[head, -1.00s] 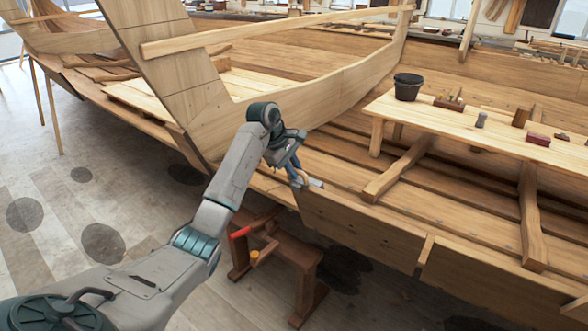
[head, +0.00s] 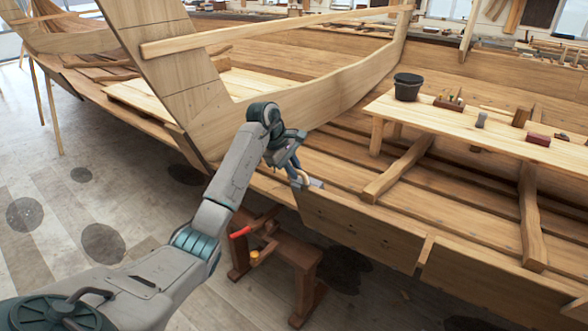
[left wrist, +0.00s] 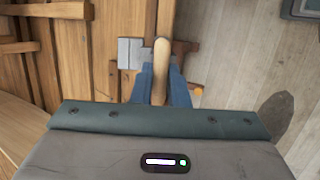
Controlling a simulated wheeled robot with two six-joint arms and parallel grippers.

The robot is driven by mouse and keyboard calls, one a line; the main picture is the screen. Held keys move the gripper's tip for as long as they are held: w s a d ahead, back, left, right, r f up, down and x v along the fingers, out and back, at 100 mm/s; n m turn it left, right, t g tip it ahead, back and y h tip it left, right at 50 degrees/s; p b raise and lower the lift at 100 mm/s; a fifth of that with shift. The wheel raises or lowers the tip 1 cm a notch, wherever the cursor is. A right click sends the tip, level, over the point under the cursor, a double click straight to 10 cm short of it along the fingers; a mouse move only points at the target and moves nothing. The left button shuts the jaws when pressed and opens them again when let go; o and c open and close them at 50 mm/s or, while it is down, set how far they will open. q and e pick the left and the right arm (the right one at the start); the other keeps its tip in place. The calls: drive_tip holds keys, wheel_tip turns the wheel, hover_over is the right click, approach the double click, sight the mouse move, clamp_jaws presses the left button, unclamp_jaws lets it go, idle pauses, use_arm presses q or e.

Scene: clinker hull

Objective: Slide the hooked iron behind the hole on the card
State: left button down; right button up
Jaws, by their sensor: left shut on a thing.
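My left gripper (head: 296,177) is shut on a tool with a pale wooden handle, which I take to be the hooked iron (head: 316,184). In the left wrist view, the handle stands between the blue fingers (left wrist: 160,88), and the iron's grey metal blocks (left wrist: 130,53) lie to its left. The metal sits at the top edge of the hull's outer plank (head: 365,232); I cannot tell whether it touches. Small dark marks show on that plank near the gripper. I cannot make out a card or its hole. My right gripper is out of view.
A reddish-brown trestle (head: 285,258) with a red-handled tool (head: 240,232) stands below my left arm. A plank bench (head: 480,128) inside the hull carries a black bucket (head: 408,86) and small blocks. The floor at left is clear.

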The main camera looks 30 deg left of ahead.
sight(305, 176)
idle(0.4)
use_arm(q)
drive_tip(key=shift+d, duration=1.8)
drive_tip(key=shift+s+d+p, duration=0.1)
drive_tip(key=shift+d+p, duration=0.2)
drive_tip(key=shift+d, duration=0.65)
drive_tip(key=shift+d, duration=0.1)
